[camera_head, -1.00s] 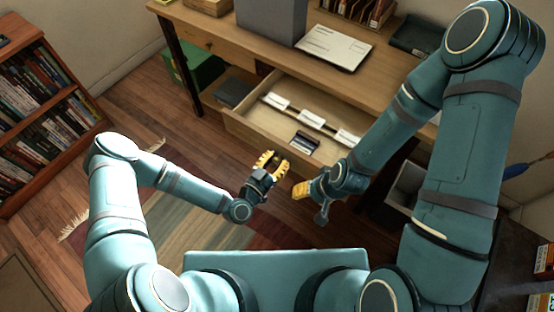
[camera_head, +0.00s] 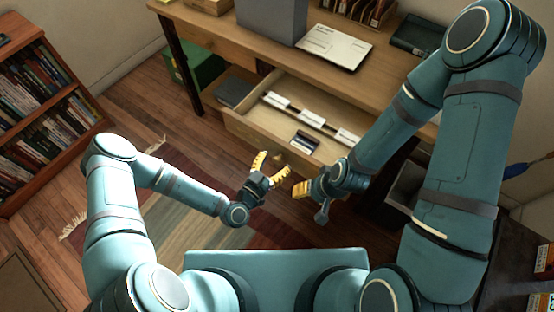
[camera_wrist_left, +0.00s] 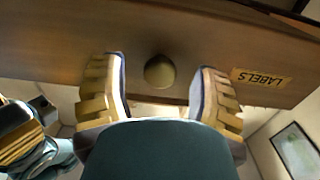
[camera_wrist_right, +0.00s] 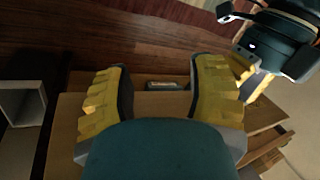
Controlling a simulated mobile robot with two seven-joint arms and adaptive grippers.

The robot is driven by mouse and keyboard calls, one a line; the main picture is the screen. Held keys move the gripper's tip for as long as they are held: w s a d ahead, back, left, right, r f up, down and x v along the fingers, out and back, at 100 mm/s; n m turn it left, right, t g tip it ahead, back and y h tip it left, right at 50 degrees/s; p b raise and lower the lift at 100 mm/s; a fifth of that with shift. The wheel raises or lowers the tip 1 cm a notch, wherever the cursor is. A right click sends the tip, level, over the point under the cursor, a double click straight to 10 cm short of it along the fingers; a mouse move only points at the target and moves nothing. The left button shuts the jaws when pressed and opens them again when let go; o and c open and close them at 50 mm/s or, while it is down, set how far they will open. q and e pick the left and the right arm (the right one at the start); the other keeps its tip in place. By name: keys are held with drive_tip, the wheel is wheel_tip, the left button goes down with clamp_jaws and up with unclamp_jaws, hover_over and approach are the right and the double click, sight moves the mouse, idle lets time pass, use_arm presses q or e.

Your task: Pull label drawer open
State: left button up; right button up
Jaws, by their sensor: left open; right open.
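The label drawer (camera_head: 243,130) stands pulled out from the wooden desk, with white cards and a small dark item inside. Its front (camera_wrist_left: 60,45) fills the upper left wrist view and bears a "LABELS" tag (camera_wrist_left: 260,79). In the head view my left gripper (camera_head: 272,164) is open in front of the drawer. My right gripper (camera_head: 302,188) is open and empty, just right of it; it also shows in its wrist view (camera_wrist_right: 158,85).
The desk (camera_head: 290,62) carries a grey box (camera_head: 271,20), a white paper or board (camera_head: 334,47) and a dark tray (camera_head: 416,36). A bookshelf (camera_head: 45,100) stands at the left. A green box (camera_head: 188,72) is under the desk. An open bin (camera_head: 405,185) stands near my right arm.

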use_arm(q)
drive_tip(key=v, duration=1)
drive_tip(key=shift+s+a, duration=0.2)
drive_tip(key=shift+s, duration=0.05)
